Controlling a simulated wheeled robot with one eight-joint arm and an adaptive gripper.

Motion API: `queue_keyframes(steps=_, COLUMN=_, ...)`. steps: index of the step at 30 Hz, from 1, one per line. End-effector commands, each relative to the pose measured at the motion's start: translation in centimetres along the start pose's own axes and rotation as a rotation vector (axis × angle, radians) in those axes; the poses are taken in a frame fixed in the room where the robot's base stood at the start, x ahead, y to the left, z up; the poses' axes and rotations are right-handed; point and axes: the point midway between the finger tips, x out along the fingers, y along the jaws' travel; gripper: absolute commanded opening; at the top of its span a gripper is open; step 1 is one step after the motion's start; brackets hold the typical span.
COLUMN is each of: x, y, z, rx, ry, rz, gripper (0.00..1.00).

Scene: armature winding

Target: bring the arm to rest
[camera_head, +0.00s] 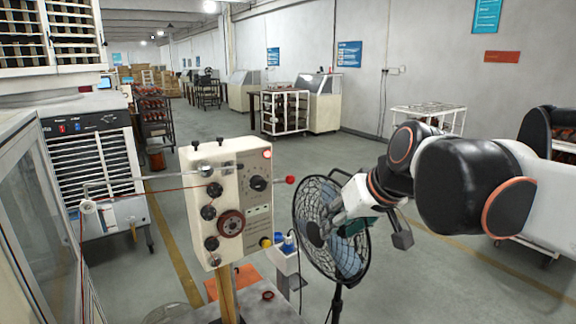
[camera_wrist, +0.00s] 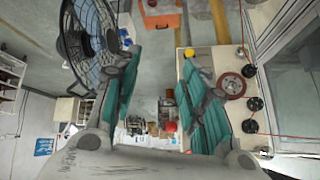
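My gripper (camera_head: 375,225) is raised at the right of the head view, in front of part of the black standing fan (camera_head: 310,228). In the wrist view my gripper (camera_wrist: 160,62) has its two teal-padded fingers spread apart. Nothing is held between them. My arm is bent and comes in from the right of the head view.
A cream winding machine (camera_head: 228,200) with knobs and a red-tipped lever stands left of my gripper, with a clear gap between. A glass-fronted cabinet (camera_head: 35,220) is at the left. White racks (camera_head: 285,112) stand farther back. Open floor lies behind.

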Motion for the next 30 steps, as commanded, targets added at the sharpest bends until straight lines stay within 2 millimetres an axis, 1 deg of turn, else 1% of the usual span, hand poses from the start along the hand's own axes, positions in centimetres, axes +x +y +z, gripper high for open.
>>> queue_keyframes(steps=1, x=1.5, y=0.8, z=3.3, rx=0.010, ry=-0.003, rz=0.021, gripper=0.40)
queue_keyframes(steps=2, x=1.9, y=1.2, z=4.7, rx=0.016, ry=-0.005, rz=0.034, gripper=0.40)
queue_keyframes(steps=3, x=2.5, y=1.8, z=6.5, rx=0.024, ry=-0.007, rz=0.050, gripper=0.40)
queue_keyframes(steps=5, x=3.3, y=2.5, z=9.3, rx=0.036, ry=-0.010, rz=0.076, gripper=0.40)
queue_keyframes(steps=6, x=3.9, y=3.0, z=11.2, rx=0.044, ry=-0.012, rz=0.093, gripper=0.40)
queue_keyframes(steps=8, x=4.9, y=3.8, z=14.0, rx=0.056, ry=-0.014, rz=0.118, gripper=0.40)
queue_keyframes(steps=9, x=5.5, y=4.3, z=15.9, rx=0.065, ry=-0.015, rz=0.135, gripper=0.40)
queue_keyframes(steps=11, x=6.5, y=5.1, z=18.8, rx=0.077, ry=-0.016, rz=0.161, gripper=0.40)
queue_keyframes(steps=12, x=7.3, y=5.6, z=20.7, rx=0.085, ry=-0.017, rz=0.178, gripper=0.40)
queue_keyframes(steps=14, x=8.3, y=6.3, z=23.4, rx=0.097, ry=-0.018, rz=0.202, gripper=0.40)
queue_keyframes(steps=15, x=8.9, y=6.8, z=25.1, rx=0.103, ry=-0.018, rz=0.218, gripper=0.40)
queue_keyframes(steps=18, x=10.3, y=7.7, z=28.6, rx=0.118, ry=-0.018, rz=0.251, gripper=0.40)
queue_keyframes(steps=21, x=11.2, y=8.4, z=31.0, rx=0.130, ry=-0.017, rz=0.275, gripper=0.40)
queue_keyframes(steps=24, x=11.7, y=8.8, z=32.3, rx=0.136, ry=-0.016, rz=0.289, gripper=0.40)
queue_keyframes(steps=27, x=11.7, y=8.9, z=32.6, rx=0.139, ry=-0.016, rz=0.295, gripper=0.40)
queue_keyframes(steps=30, x=11.7, y=8.9, z=32.5, rx=0.139, ry=-0.016, rz=0.295, gripper=0.40)
